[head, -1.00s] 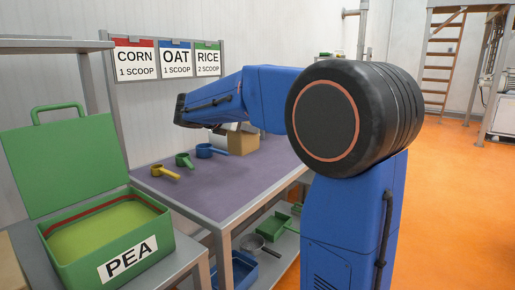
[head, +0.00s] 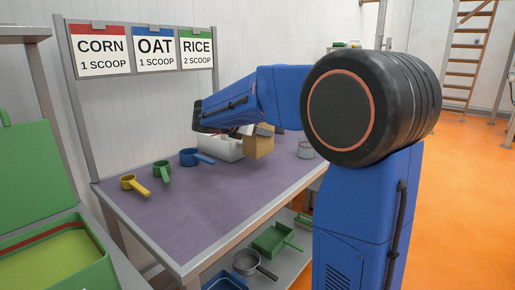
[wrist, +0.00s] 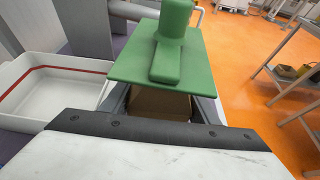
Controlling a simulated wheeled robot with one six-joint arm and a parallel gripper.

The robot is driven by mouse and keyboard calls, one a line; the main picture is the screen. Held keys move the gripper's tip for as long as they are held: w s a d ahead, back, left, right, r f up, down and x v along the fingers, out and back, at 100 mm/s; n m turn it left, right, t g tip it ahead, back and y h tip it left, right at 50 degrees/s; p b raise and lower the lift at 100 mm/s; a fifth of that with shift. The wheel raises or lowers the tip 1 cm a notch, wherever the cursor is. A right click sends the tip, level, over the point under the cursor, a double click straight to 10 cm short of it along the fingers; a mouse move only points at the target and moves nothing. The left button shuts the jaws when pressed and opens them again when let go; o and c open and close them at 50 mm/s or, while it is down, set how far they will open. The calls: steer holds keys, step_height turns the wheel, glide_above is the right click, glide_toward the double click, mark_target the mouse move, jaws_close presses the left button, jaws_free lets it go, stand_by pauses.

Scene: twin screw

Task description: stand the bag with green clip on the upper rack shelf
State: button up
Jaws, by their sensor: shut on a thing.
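My gripper (head: 248,130) is at the end of my blue arm, over the purple-topped table. It is shut on the brown bag (head: 260,146), which hangs below the arm at the table's far part. In the wrist view the bag (wrist: 160,103) shows between the dark jaws (wrist: 163,110). A green plate with a rounded green grip, seemingly the clip (wrist: 165,55), covers most of the bag there. I cannot tell whether the bag's base touches the table. A grey shelf edge (head: 25,34) shows at the upper left; whether it is the upper rack shelf is unclear.
Yellow (head: 128,183), green (head: 161,171) and blue (head: 190,157) scoops lie on the table (head: 185,215). A white bin (wrist: 30,90) is beside the bag. An open green box (head: 55,255) stands at left. Orange floor (head: 470,200) is clear at right.

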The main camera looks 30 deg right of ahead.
mark_target(259, 145)
steer(key=shift+f, duration=2.75)
steer(key=shift+f, duration=0.1)
steer(key=o, duration=1.1)
steer(key=shift+o, duration=0.2)
